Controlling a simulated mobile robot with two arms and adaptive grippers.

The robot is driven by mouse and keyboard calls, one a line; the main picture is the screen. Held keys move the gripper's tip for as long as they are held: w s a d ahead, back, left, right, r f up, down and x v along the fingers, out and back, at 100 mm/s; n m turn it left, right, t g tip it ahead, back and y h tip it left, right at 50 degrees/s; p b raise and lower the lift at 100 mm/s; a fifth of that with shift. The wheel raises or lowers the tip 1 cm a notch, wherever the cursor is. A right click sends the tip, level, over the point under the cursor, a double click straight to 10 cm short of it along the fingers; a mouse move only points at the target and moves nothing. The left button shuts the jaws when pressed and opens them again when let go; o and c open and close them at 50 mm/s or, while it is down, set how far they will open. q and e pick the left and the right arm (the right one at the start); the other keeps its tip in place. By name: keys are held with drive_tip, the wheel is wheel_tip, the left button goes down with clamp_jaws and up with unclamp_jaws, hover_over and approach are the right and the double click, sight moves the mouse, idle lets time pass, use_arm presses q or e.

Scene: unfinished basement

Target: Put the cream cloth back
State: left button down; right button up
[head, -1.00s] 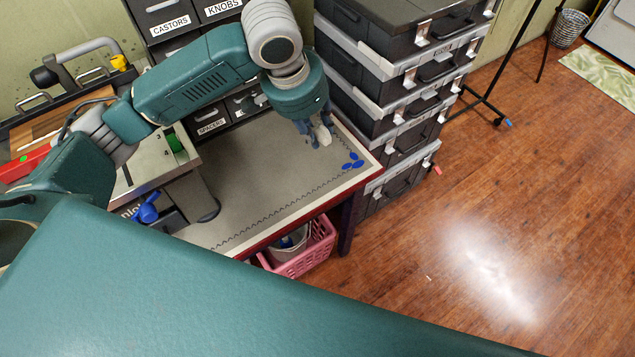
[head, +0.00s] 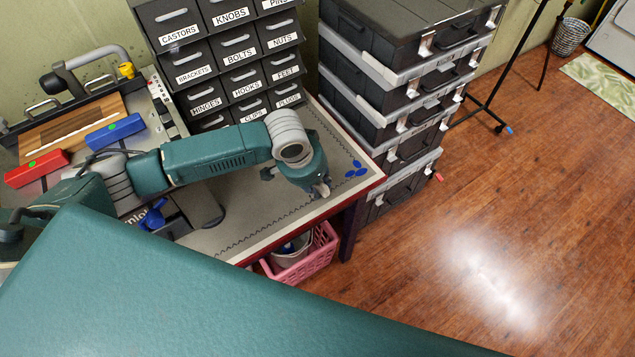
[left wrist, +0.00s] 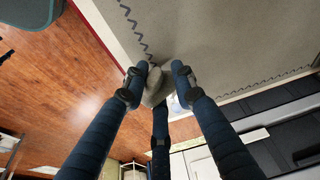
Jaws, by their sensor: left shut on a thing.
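The cream cloth (head: 240,219) lies over the workbench top, with a dark zigzag stitch along its front side and blue leaf shapes (head: 356,170) at its right corner. My left gripper (head: 322,190) is low over the cloth's front edge, left of the blue leaves. In the left wrist view the cloth (left wrist: 215,45) spreads at the top, and the gripper's fingers (left wrist: 157,85) close around a small bunched greyish piece, seemingly a fold of this cloth. The fingers hide part of it. My right gripper is not in view.
A labelled drawer cabinet (head: 240,60) stands behind the cloth. Stacked black cases (head: 405,90) stand right of the bench. A pink basket (head: 312,262) is under the front edge. Red (head: 36,168) and blue (head: 115,131) blocks lie at left.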

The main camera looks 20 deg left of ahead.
use_arm(q)
drive_tip(key=shift+f, duration=0.15)
drive_tip(key=c, duration=1.4)
unclamp_jaws()
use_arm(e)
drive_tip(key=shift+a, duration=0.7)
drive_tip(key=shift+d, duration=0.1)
use_arm(q)
drive_tip(key=shift+r, duration=0.55)
drive_tip(key=v, duration=1.1)
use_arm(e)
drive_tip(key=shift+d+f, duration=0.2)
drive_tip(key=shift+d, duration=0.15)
use_arm(q)
drive_tip(key=shift+s+a, duration=0.1)
drive_tip(key=shift+s, duration=0.05)
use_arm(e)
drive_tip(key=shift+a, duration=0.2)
